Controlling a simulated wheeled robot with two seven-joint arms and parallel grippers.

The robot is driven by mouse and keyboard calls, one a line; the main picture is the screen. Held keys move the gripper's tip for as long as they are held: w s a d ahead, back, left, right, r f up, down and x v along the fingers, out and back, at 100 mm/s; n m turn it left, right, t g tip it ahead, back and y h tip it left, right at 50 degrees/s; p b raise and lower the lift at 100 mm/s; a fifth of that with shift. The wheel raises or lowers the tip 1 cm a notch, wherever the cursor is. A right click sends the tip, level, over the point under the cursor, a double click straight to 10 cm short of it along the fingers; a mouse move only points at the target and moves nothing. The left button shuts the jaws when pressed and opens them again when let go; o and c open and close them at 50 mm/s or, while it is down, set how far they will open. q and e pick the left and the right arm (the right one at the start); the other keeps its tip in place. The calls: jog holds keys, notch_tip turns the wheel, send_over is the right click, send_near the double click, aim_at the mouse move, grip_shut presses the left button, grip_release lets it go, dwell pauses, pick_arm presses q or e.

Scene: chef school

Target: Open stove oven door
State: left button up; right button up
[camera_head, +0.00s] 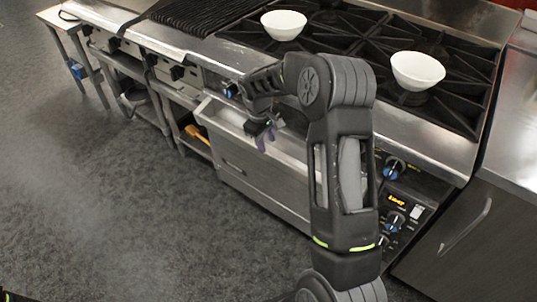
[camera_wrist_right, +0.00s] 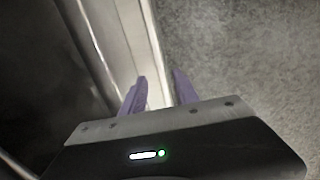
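The oven door (camera_head: 255,176) is a metal panel on the stove front, left of the control knobs. Its top edge stands out from the stove with a pale strip showing behind it, so it looks partly open. My right gripper (camera_head: 262,137) reaches down at the door's top edge. In the right wrist view its purple fingers (camera_wrist_right: 158,92) are apart, with a pale metal edge (camera_wrist_right: 145,45) running down between them. I cannot tell whether they touch it. My left gripper is not in view.
Two white bowls stand on the burner grates, one at the back left (camera_head: 284,25) and one at the right (camera_head: 417,71). Control knobs (camera_head: 394,168) are right of my arm. A shelf unit (camera_head: 185,120) is left of the oven. The grey floor (camera_head: 110,190) in front is clear.

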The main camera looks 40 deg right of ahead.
aim_at(268, 152)
jog(key=f, duration=0.2)
jog(key=d+f, duration=0.1)
jog(key=f, duration=0.4)
jog(key=shift+w+d+f, duration=0.15)
jog(key=shift+w+f, duration=0.05)
jog(key=shift+f, duration=0.15)
grip_shut()
dwell(1.1)
